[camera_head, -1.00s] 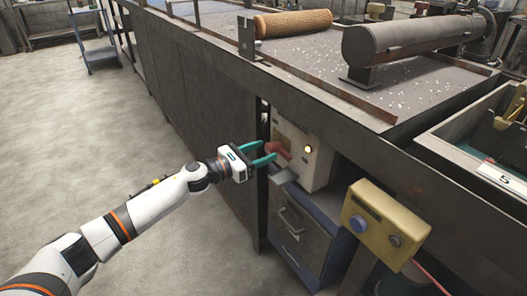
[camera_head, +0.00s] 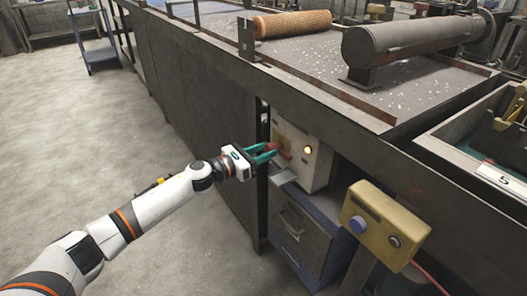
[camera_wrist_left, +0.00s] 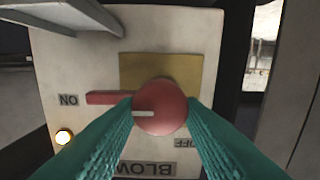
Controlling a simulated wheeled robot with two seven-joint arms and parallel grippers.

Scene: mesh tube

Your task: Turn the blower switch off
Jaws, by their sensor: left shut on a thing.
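The blower switch is a red round knob with a red lever (camera_wrist_left: 161,108) on a pale control box (camera_head: 307,160). In the left wrist view, its lever points left, toward the ON label (camera_wrist_left: 68,100); the OFF label (camera_wrist_left: 187,143) is on the right, partly behind a finger. An amber lamp (camera_wrist_left: 64,136) on the box is lit; it also shows in the head view (camera_head: 308,150). My left gripper (camera_head: 271,153) is shut on the red knob, one teal finger on each side. My right gripper is not in view.
A yellow box with buttons (camera_head: 386,226) stands at the lower right of the control box. A grey drawer cabinet (camera_head: 299,235) is below it. The long bench (camera_head: 195,95) carries a mesh tube (camera_head: 292,23) and a grey cylinder (camera_head: 405,40).

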